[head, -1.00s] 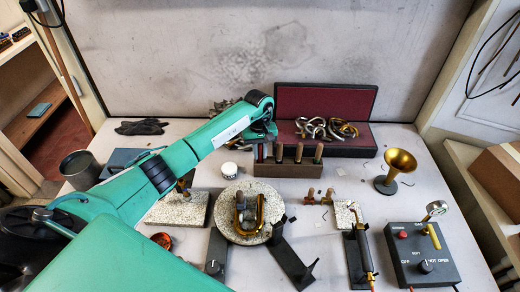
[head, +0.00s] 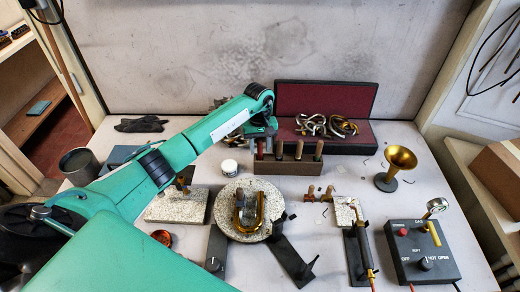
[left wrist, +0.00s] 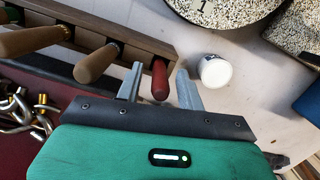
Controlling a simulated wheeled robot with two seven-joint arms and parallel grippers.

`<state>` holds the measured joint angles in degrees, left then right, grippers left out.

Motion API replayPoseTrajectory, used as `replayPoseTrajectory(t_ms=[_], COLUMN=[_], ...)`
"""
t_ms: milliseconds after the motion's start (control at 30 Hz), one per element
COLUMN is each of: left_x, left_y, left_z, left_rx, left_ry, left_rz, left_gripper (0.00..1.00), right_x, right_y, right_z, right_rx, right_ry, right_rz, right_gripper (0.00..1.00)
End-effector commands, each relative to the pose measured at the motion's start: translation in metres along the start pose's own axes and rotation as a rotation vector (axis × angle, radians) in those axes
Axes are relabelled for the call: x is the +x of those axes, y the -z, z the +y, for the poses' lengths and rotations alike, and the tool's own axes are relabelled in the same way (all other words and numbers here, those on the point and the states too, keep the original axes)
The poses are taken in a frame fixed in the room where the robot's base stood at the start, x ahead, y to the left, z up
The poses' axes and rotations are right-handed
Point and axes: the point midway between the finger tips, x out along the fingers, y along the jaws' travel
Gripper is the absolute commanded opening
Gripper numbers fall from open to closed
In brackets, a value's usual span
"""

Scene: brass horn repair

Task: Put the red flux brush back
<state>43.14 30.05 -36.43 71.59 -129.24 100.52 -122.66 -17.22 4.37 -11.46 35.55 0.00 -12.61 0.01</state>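The red flux brush (head: 260,149) shows as a red handle standing in the left end slot of the brown wooden rack (head: 285,178). Its lower part is hidden in the rack. In the left wrist view the red handle (left wrist: 160,79) lies between the two grey fingers of my left gripper (left wrist: 160,72), with a gap on each side. My left gripper (head: 262,134) is open at the back of the rack, beside the handle's top. My right gripper is not in view.
Several wooden-handled tools (head: 299,150) stand in the same rack. A white jar (head: 229,167) sits left of it. A red-lined case (head: 326,101) with metal tubes lies behind. A round speckled plate (head: 229,223) holds a brass bend (head: 260,214) in front.

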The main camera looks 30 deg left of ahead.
Motion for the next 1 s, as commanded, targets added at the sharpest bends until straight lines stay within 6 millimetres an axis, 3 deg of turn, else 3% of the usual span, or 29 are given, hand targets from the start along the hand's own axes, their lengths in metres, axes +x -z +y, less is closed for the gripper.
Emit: replayPoseTrajectory(t_ms=[33, 200, 500, 700, 1000], left_x=[-0.007, -0.043, -0.093, -0.106, -0.108], left_y=[0.003, 0.002, 0.001, 0.000, 0.000], left_z=[-0.001, 0.000, 0.000, -0.001, -0.001], left_rx=[0.000, 0.001, -0.001, -0.001, -0.001], left_ry=[-0.001, -0.001, -0.001, 0.001, 0.001], left_rz=[0.007, 0.007, 0.003, 0.000, 0.000], left_gripper=[0.38, 0.38, 0.38, 0.38, 0.38], right_x=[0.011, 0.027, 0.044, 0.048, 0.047], right_y=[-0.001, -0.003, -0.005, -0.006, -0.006], right_z=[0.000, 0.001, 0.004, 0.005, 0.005], right_rx=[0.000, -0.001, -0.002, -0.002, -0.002], right_ry=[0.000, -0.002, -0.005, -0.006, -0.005], right_rz=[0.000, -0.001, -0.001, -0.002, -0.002], right_gripper=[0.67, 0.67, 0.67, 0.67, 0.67])
